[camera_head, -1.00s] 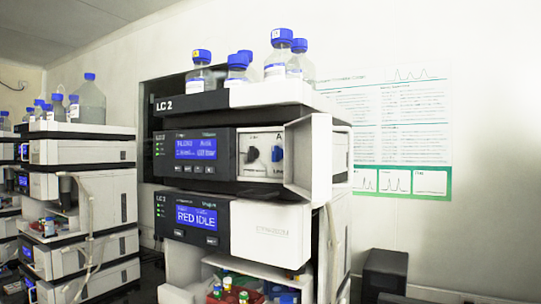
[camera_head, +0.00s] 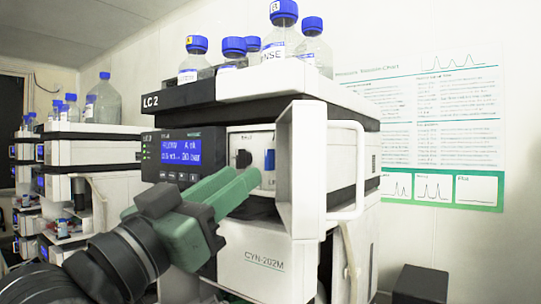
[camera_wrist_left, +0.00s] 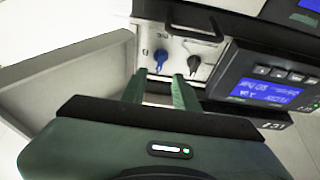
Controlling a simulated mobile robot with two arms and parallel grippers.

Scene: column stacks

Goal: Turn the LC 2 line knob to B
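The LC 2 stack (camera_head: 152,101) stands in front of me, its name on the top tray. Its upper module has an open white door (camera_head: 308,165) and a small panel with a black knob (camera_head: 243,158) and a blue knob (camera_head: 269,159). The blue knob (camera_wrist_left: 160,58) also shows in the left wrist view, left of the black knob (camera_wrist_left: 205,63). My green left gripper (camera_head: 245,177) is open in front of this panel. In the left wrist view its fingertips (camera_wrist_left: 158,80) lie just below the blue knob, apart, with nothing between them. Knob markings are too small to read. My right gripper is out of view.
Several blue-capped bottles (camera_head: 279,40) stand on top of the stack. The open door juts toward me, right of the gripper. The module's blue screen (camera_head: 181,152) is left of the knobs. More instrument stacks (camera_head: 95,132) stand at left.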

